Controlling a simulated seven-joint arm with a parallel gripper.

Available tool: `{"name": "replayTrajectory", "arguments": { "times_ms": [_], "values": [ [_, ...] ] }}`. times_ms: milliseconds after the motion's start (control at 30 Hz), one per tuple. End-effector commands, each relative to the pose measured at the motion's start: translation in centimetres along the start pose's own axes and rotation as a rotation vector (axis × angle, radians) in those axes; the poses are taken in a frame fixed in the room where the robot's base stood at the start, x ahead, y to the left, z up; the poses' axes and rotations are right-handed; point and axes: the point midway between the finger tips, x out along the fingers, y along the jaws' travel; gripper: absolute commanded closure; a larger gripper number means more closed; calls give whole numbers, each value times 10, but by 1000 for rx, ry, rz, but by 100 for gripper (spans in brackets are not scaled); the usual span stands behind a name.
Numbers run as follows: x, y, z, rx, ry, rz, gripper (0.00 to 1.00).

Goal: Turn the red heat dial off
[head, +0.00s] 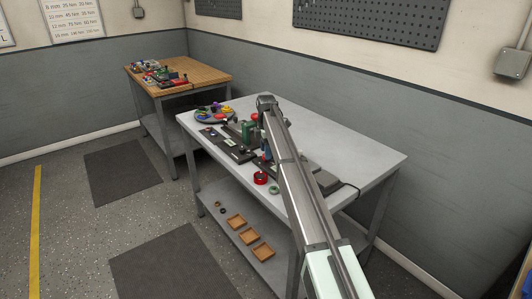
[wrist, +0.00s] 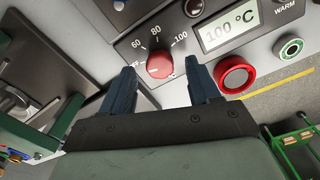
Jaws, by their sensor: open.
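The red heat dial (wrist: 159,64) shows in the wrist view on a dark panel with a printed scale marked 60, 80 and 100; the label at its left end is partly hidden. My gripper (wrist: 163,73) is open, with one dark finger on each side of the dial in the picture. I cannot tell whether the fingers touch it. A display (wrist: 230,25) above right of the dial reads 100 °C. In the head view my arm covers part of the table, and I cannot make out the dial there.
A red round part (wrist: 234,74) and a green-and-white ring (wrist: 290,48) lie right of the fingers. The grey table (head: 350,148) holds several devices around my arm; its right end is mostly clear. A wooden bench (head: 207,75) stands behind left.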

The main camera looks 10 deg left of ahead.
Motion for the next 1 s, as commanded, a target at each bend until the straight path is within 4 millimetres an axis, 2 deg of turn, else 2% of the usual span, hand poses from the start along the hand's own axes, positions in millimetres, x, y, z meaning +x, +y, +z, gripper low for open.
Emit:
{"name": "replayTrajectory", "arguments": {
  "times_ms": [500, 733, 1000],
  "values": [
    [-96, 1, 0, 0, 0, 2, 39],
    [-119, 1, 0, 0, 0, 1, 39],
    [-124, 0, 0, 0, 0, 0, 39]
  ]
}}
